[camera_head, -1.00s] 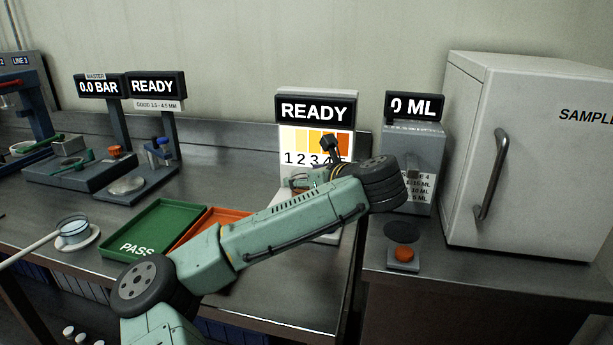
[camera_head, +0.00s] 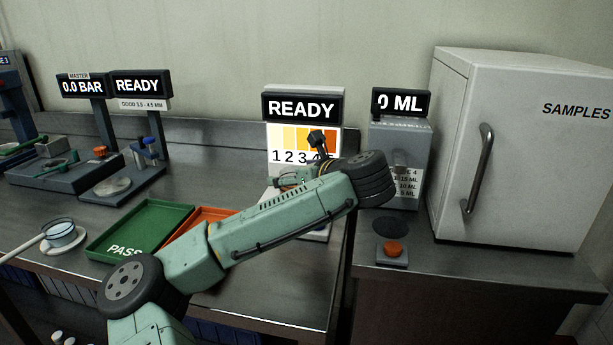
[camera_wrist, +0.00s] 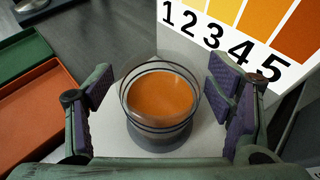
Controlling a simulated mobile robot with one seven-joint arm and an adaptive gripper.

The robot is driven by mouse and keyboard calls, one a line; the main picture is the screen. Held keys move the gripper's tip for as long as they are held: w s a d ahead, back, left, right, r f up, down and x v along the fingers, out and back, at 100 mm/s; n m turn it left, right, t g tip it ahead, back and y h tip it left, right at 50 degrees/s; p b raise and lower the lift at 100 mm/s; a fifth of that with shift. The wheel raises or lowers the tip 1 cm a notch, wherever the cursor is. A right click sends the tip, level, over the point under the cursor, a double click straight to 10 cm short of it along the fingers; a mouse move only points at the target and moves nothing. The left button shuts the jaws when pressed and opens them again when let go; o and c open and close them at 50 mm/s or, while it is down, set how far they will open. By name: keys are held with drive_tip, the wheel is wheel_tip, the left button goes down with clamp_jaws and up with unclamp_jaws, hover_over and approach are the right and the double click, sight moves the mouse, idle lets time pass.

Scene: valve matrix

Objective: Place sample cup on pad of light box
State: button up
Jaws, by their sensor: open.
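The sample cup (camera_wrist: 160,100) is a clear round cup with orange liquid. In the wrist view it stands upright on the round grey pad (camera_wrist: 160,140) of the light box. The light box (camera_head: 303,108) has a READY sign and a yellow-to-orange scale numbered 1 to 5; its pale base (camera_wrist: 205,135) surrounds the pad. My gripper (camera_wrist: 160,95) is open, with one finger on each side of the cup and a visible gap to each. In the head view my arm hides the cup and pad.
A green PASS tray (camera_head: 140,230) and an orange tray (camera_head: 195,222) lie left of the light box. A dispenser reading 0 ML (camera_head: 400,145) and a white SAMPLES cabinet (camera_head: 515,150) stand right.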

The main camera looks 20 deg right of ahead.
drive_tip(key=b+v, duration=0.2)
drive_tip(key=v, duration=1)
